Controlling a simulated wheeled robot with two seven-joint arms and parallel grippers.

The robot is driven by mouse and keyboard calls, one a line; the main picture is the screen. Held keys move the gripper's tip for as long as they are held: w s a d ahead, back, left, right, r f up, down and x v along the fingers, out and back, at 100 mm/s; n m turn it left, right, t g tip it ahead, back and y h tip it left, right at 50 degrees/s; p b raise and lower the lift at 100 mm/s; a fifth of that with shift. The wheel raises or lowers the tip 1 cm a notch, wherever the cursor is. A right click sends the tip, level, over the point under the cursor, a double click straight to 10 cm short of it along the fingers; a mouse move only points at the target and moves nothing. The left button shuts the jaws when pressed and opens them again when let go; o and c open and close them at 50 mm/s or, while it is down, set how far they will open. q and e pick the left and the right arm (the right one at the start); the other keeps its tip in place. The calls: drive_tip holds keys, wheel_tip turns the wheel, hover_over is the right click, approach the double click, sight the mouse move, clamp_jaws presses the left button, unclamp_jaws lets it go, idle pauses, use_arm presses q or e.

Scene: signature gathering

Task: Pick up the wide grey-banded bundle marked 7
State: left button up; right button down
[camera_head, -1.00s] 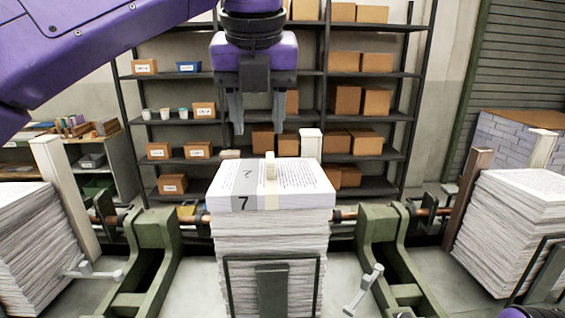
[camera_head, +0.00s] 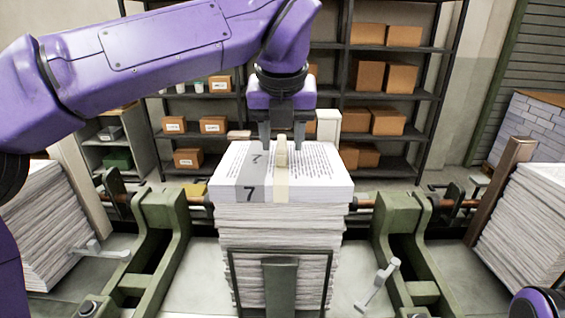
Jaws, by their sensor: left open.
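The wide bundle marked 7 (camera_head: 318,181) lies flat on top of the middle stack of paper (camera_head: 250,222). It has a grey band with a black 7 on its top and front face, and a cream strip beside the band. A small cream upright tab (camera_head: 281,151) stands on its top. My left gripper (camera_head: 283,146) is open, pointing down, with its fingers on either side of the tab, just above or at the bundle's far part. Whether the fingers touch anything cannot be told. A purple part at the lower right corner is mine; my right gripper is not in view.
Green machine frames (camera_head: 163,218) stand on both sides of the stack, with grey levers (camera_head: 376,283) near them. More paper stacks stand at left (camera_head: 42,230) and right (camera_head: 530,225). Shelves with cardboard boxes (camera_head: 388,122) fill the back. A white post (camera_head: 328,126) stands behind the bundle.

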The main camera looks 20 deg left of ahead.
use_arm(q)
drive_tip(key=shift+s, duration=0.25)
drive_tip(key=shift+w, duration=0.1)
clamp_jaws()
drive_tip(key=shift+r, duration=0.1)
idle(1.0)
